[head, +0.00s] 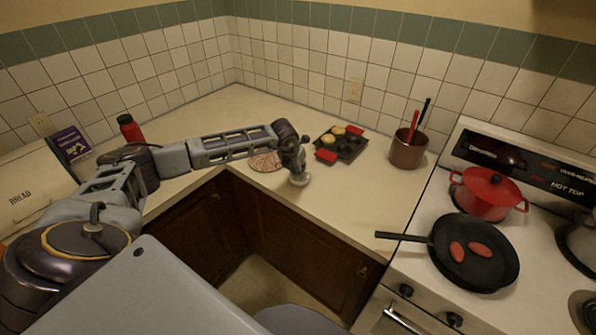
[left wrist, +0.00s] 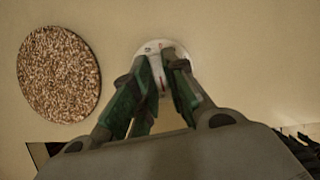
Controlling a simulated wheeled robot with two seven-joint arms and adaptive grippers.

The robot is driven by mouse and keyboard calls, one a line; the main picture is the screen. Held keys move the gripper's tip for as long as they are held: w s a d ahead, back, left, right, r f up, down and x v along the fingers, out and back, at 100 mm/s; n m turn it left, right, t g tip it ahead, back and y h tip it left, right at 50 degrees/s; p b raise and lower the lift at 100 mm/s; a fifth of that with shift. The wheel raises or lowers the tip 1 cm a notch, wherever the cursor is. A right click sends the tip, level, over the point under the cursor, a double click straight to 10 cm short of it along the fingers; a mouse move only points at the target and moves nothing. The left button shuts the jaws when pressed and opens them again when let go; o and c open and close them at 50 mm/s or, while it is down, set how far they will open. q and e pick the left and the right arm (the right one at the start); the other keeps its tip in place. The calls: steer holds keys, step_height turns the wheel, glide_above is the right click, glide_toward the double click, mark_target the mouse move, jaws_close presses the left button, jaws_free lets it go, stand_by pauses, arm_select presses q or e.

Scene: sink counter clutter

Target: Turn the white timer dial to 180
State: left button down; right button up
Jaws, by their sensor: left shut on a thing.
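The white timer dial (head: 299,179) stands on the counter near its front edge, under my left gripper (head: 298,168) in the head view. In the left wrist view, the round white timer (left wrist: 150,47) shows beyond the fingertips, with small dark marks on its rim. My left gripper (left wrist: 162,78) points down at it, and its green-lined fingers are closed on the dial's raised white knob, where a small red mark shows. The fingers cover much of the dial, so its setting cannot be read. My right gripper is not in view.
A round speckled trivet (left wrist: 59,73) lies left of the timer. The stove holds a red pot (head: 487,195) and a black pan (head: 462,270). A red bottle (head: 130,128) stands at the left.

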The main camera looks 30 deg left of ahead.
arm_select(q)
steer(key=shift+s+f+m+h+b, duration=0.15)
steer(key=shift+m+h+b, duration=0.1)
steer(key=shift+m+b, duration=0.5)
steer(key=shift+f+m+h+b, duration=0.1)
steer(key=shift+m+h+b, duration=0.15)
steer(key=shift+m+b, duration=0.45)
steer(key=c, duration=1.4)
jaws_free()
steer(key=shift+c, duration=0.2)
steer(key=shift+a, duration=0.1)
steer(key=shift+r, duration=0.15)
steer(key=shift+s+r, duration=0.1)
steer(key=shift+r, duration=0.5)
steer(key=v, duration=1)
steer(key=shift+r, duration=0.25)
